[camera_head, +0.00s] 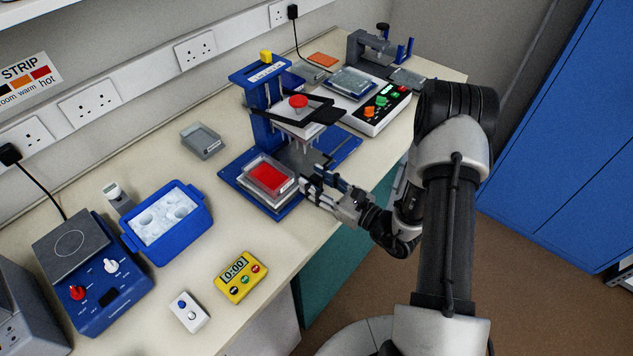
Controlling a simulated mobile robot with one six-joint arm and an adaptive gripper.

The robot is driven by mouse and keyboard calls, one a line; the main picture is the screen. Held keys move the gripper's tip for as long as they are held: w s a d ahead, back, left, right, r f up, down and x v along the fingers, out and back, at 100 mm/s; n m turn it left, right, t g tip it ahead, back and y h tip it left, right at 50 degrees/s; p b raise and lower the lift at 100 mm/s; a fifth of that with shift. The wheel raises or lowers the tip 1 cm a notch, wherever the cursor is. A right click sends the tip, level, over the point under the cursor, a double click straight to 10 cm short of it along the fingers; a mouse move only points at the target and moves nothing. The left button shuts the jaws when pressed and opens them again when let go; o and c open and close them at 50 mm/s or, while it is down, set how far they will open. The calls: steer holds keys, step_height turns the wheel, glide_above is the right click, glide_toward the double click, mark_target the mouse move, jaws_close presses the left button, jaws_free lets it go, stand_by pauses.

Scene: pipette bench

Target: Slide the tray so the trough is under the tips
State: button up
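The trough (271,178) is a clear, pale-rimmed dish with a red fill. It sits at the front left of the blue base of the pipetting stand (255,78), on what looks like the sliding tray. The tips (303,152) hang under the stand's head, behind and to the right of the trough, so the trough is not beneath them. The head carries a red knob (298,101) and a black handle. My gripper (314,181) is low at the trough's right side, its fingers pointing left. The fingers look apart; whether they touch or grip the tray edge is too small to tell.
A control box (378,106) with coloured knobs stands behind right. A clear lidded box (202,141) and a blue ice tub (167,222) are to the left. A yellow timer (240,277) lies in front. Bare bench lies between the timer and the stand.

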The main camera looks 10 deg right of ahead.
jaws_close()
stand_by(0.4)
